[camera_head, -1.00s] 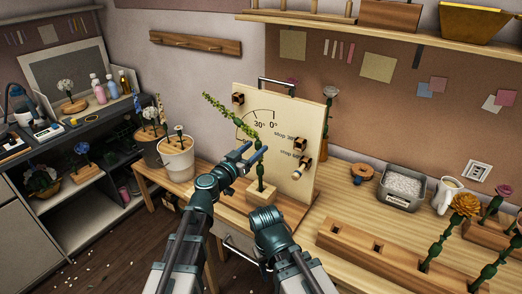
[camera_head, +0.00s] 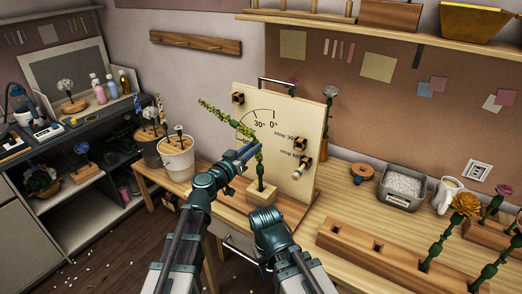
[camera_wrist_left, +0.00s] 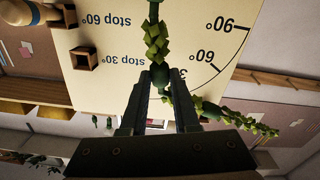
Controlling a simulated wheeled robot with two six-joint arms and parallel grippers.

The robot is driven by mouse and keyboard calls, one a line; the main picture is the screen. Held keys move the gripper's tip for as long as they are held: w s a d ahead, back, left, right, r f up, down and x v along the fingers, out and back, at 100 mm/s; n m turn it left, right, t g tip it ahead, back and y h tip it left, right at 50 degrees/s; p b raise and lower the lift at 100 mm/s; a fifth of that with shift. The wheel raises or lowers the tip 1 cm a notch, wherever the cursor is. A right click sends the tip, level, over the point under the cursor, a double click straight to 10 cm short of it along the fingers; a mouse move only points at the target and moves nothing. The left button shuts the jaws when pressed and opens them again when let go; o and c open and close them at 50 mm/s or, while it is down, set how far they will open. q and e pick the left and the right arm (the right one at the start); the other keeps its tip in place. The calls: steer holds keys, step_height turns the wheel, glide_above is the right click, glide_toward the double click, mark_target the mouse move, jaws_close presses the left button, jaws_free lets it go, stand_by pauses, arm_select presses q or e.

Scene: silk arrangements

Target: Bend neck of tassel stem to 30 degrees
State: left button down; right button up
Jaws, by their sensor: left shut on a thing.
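The tassel stem (camera_head: 259,168) is green and stands in a small wooden block (camera_head: 262,193) before an upright angle board (camera_head: 280,122). Its yellow-green tassel (camera_head: 222,115) leans up and left across the printed scale. My left gripper (camera_head: 254,149) is shut on the stem near the neck. In the left wrist view, inverted, the fingers (camera_wrist_left: 158,78) close around the stem and the tassel (camera_wrist_left: 235,118) runs off to the right. The fingers partly hide the scale's 30° mark there. My right arm shows at the bottom centre of the head view, but its gripper does not.
Wooden sockets sit beside the "stop 30°" (camera_head: 300,144) and "stop 60°" labels; a pale-ended peg (camera_head: 299,169) is at the lower one. White pots (camera_head: 177,158) stand left.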

arm_select(q)
steer(key=shift+a, duration=0.1)
steer(key=shift+w+a+f+n, duration=0.2)
steer(key=shift+w+a+n, duration=0.2)
steer(key=shift+n, duration=0.6)
steer(key=shift+w+a+f+n+b, duration=0.25)
steer(key=shift+a+n+b, duration=0.15)
steer(key=shift+n, duration=0.5)
